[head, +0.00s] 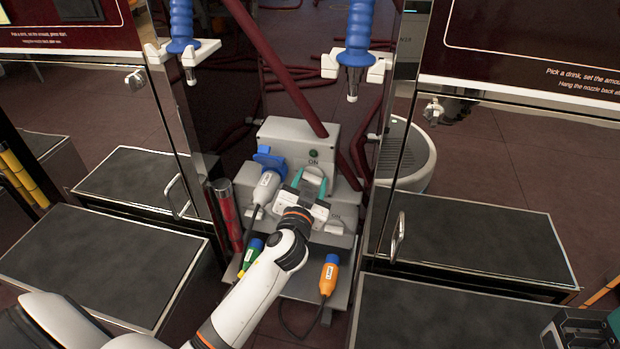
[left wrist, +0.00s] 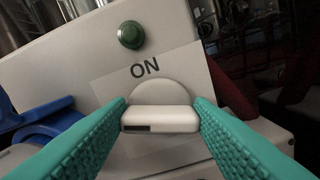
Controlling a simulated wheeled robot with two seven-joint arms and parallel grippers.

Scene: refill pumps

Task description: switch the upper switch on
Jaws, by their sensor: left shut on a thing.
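The upper switch is a white knob (left wrist: 160,95) with a flat white grip on a pale panel (left wrist: 75,65), seen in the left wrist view. Its grip lies nearly level in that view, below the printed word ON. My left gripper (left wrist: 161,120) has its teal fingers shut on the two ends of the grip. A dark green lamp (left wrist: 131,35) sits above the word. In the head view the left gripper (head: 311,182) reaches the front of the grey box (head: 285,132) and hides most of the switch. A dark part with teal, likely my right gripper (head: 585,328), is cut off at the lower right.
A blue plug (head: 268,160) with a white body is in the box, left of my gripper. An orange connector (head: 329,275) and a green one (head: 251,255) are below. Dark red hoses (head: 280,65) hang close above. Blue-handled nozzles (head: 182,25) hang on both sides.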

